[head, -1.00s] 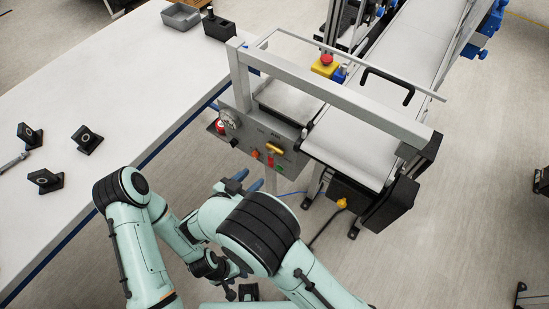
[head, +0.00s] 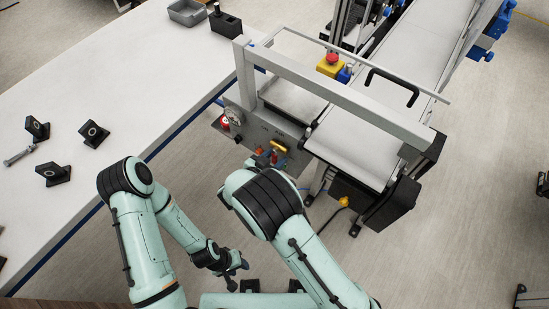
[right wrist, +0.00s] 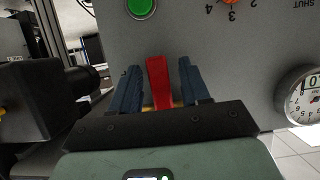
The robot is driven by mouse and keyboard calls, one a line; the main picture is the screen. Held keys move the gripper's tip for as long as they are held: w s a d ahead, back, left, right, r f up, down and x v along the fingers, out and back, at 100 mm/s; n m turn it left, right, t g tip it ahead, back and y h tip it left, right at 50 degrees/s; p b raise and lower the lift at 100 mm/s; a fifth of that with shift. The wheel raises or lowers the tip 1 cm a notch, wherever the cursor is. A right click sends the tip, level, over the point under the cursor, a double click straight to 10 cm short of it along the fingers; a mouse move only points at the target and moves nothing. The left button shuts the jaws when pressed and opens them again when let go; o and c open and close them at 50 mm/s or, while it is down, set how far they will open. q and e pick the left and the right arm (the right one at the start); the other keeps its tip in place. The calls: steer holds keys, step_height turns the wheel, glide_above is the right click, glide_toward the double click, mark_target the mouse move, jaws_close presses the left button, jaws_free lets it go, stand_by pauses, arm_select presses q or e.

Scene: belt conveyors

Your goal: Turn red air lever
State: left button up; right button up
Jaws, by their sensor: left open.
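The red air lever (head: 274,157) is on the front of the grey control panel (head: 255,127), below a yellow handle, and is partly hidden by my right gripper in the head view. In the right wrist view the red lever (right wrist: 158,82) stands between the two dark blue fingers of my right gripper (right wrist: 161,88). A narrow gap shows on each side of the lever, so the gripper looks open around it. My left gripper (head: 238,270) is open and empty, low over the floor, apart from the panel.
A pressure gauge (right wrist: 304,98), a green button (right wrist: 141,7) and an orange knob (right wrist: 230,2) are near the lever. A conveyor (head: 365,145) with a grey frame stands right of the panel. A white table (head: 100,85) with several black blocks is at left.

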jaws_close()
steer(key=shift+f+b, duration=0.1)
steer(key=shift+b, duration=0.25)
arm_select(q)
steer(key=s+f+b, duration=0.4)
steer(key=f+b, duration=0.4)
steer(key=f, duration=0.2)
steer(key=shift+s+g, duration=0.25)
steer(key=shift+g, duration=0.05)
arm_select(e)
steer(key=a+m+t+y, duration=0.1)
steer(key=m, duration=0.1)
steer(key=w+a+r+m+t+y, duration=0.1)
steer(key=m, duration=0.1)
steer(key=shift+w+m, duration=0.2)
steer(key=shift+m, duration=0.2)
arm_select(q)
steer(key=shift+f, duration=0.1)
arm_select(e)
steer(key=shift+y, duration=0.3)
steer(key=shift+o, duration=0.6)
jaws_free()
